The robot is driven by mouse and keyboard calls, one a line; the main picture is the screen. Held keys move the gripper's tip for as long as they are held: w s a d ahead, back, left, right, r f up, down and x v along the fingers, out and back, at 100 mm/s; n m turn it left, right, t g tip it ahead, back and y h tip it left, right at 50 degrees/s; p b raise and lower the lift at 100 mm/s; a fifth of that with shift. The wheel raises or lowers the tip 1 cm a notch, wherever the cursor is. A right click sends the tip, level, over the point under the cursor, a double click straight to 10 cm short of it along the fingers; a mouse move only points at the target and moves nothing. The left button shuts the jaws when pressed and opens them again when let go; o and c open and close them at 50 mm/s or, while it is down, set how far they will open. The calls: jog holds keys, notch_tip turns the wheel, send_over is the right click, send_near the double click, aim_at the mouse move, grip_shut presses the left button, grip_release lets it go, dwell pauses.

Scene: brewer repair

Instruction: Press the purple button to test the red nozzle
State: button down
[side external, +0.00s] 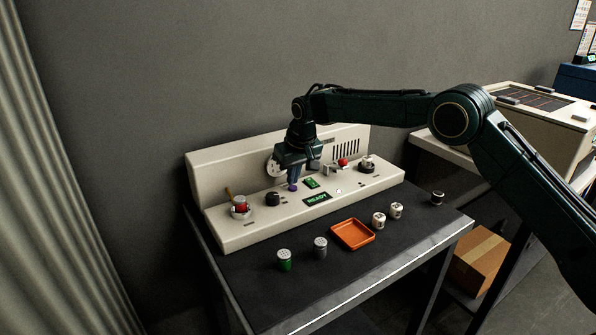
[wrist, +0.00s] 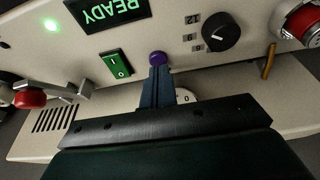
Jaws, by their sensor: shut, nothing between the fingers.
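The purple button (wrist: 158,58) sits on the sloping front panel of the cream brewer. In the side view the purple button (side external: 293,188) shows just below my fingertips. My gripper (wrist: 158,72) is shut and empty, its fingertips right at the button's edge. In the side view my gripper (side external: 292,180) points down at the panel. I cannot tell whether the fingertips touch the button. The red nozzle (side external: 240,204) is seated at the panel's left end, with a wooden handle beside it. It shows at the upper right of the wrist view (wrist: 301,20).
The panel holds a black dial (side external: 272,199), a green switch (side external: 311,183), a lit READY display (side external: 317,199) and a red-knobbed lever (side external: 342,162). An orange tray (side external: 353,235), green canister (side external: 284,260), grey canister (side external: 320,248) and white pieces (side external: 379,220) stand on the dark mat in front.

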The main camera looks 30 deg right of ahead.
jog(key=shift+f, duration=0.55)
dwell(0.4)
jog(key=shift+r, duration=2.25)
jog(key=shift+r, duration=0.1)
notch_tip(320, 180, up, 6)
jog(key=shift+f, duration=0.15)
dwell(0.8)
